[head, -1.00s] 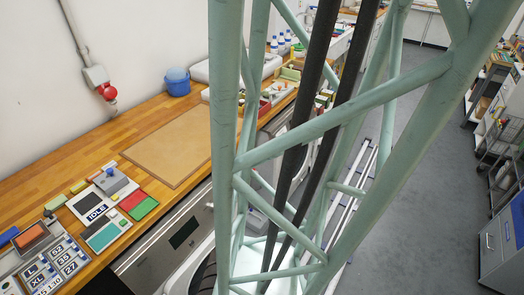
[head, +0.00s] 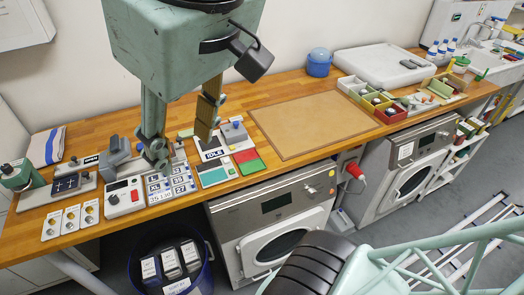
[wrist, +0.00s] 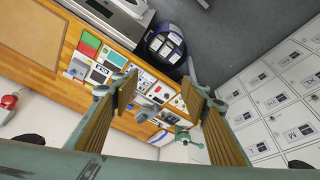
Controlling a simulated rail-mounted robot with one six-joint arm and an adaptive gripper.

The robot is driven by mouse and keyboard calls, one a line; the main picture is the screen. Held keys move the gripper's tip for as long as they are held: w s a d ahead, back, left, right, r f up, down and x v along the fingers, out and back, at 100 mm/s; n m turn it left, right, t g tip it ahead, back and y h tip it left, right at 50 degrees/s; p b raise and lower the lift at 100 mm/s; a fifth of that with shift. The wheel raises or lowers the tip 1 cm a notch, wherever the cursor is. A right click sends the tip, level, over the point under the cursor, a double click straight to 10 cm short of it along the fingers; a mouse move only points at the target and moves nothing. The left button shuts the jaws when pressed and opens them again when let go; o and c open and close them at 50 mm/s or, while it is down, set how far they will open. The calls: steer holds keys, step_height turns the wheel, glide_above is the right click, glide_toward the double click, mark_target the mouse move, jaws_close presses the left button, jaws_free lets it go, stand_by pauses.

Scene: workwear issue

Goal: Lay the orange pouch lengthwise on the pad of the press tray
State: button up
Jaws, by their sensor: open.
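My gripper (head: 182,132) hangs above the left half of the wooden bench, jaws apart. In the wrist view my gripper (wrist: 160,96) has nothing between its ribbed finger pads, and the bench lies well beyond them. I cannot make out the orange pouch for certain in either view; the fingers hide part of the bench. I cannot tell surely which fixture is the press tray. A station marked IDLE (head: 213,155) has a grey block with a knob and a teal panel (head: 213,176). A light grey device with a red panel (head: 123,197) stands left of it.
Red (head: 245,156) and green (head: 251,167) panels lie beside the IDLE station. A bare brown mat (head: 313,124) leaves free room at mid-bench. A dark tub (head: 205,272) is below.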

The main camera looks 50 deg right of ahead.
steer(key=s+f, duration=0.2)
steer(key=shift+s+a+m, duration=0.1)
steer(key=shift+s+m, duration=0.2)
steer(key=shift+s, duration=0.2)
step_height(320, 180, down, 9)
steer(key=b, duration=0.8)
steer(key=shift+r+b, duration=0.2)
steer(key=shift+b, duration=0.2)
